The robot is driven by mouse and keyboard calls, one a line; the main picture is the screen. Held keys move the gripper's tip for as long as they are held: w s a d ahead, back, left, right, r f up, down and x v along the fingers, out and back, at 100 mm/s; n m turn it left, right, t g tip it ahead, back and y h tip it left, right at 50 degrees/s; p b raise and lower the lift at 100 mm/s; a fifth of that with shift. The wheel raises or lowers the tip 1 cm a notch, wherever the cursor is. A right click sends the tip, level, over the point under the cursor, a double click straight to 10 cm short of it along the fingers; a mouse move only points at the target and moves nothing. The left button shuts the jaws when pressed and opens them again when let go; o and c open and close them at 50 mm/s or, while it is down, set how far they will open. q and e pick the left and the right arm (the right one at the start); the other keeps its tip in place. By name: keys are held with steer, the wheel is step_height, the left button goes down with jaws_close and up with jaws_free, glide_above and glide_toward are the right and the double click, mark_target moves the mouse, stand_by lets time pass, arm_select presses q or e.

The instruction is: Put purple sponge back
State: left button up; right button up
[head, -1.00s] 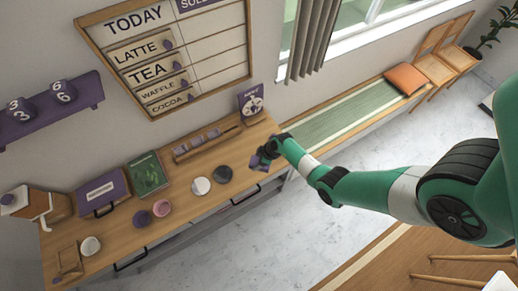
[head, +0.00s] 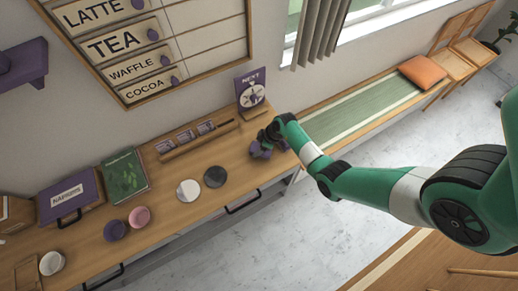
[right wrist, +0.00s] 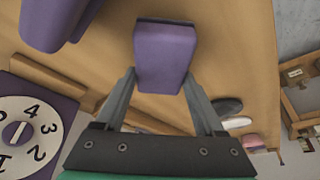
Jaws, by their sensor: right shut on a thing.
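The purple sponge (right wrist: 165,55) is a block with a dark far face. In the right wrist view it sits between the two fingers of my right gripper (right wrist: 165,88), which is shut on it. In the head view my right gripper (head: 267,143) is over the right end of the wooden counter (head: 185,228), in front of the purple NEXT dial sign (head: 251,93). The sponge is partly hidden there by the gripper. Whether it touches the counter is hard to tell. My left gripper is not in view.
Another purple thing (right wrist: 50,22) is close by in the right wrist view. A wooden card rack (head: 200,138) stands left of the gripper. The green-topped bench (head: 355,107) is to the right.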

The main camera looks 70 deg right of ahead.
steer(key=shift+a+f, duration=0.15)
steer(key=shift+f, duration=0.6)
steer(key=shift+r, duration=0.25)
steer(key=o, duration=1.2)
steer(key=shift+f, duration=0.1)
steer(key=shift+c, duration=0.2)
arm_select(q)
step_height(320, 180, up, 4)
steer(key=p, duration=0.5)
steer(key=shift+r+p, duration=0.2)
steer(key=shift+p, duration=0.1)
arm_select(e)
steer(key=v, duration=1.2)
steer(key=shift+w, duration=0.1)
